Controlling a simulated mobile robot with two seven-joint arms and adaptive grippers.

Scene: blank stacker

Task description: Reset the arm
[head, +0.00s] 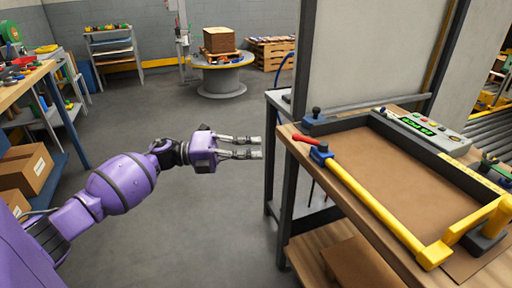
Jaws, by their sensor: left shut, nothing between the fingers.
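My left arm is purple and reaches in from the left over the open floor. My right gripper does not show. On the bench, a yellow bar (375,205) runs along the near left side of a dark-framed tray (345,125). A red handle (305,139) sits at its far end, and a yellow bracket (470,225) is at its near right end.
The wooden workbench (300,158) stands on the right, with a control box (427,130) with a green display. A grey post and panel (360,55) rise behind it. A round table (222,75) with a brown stack stands farther back. Shelves line the left. The floor between is clear.

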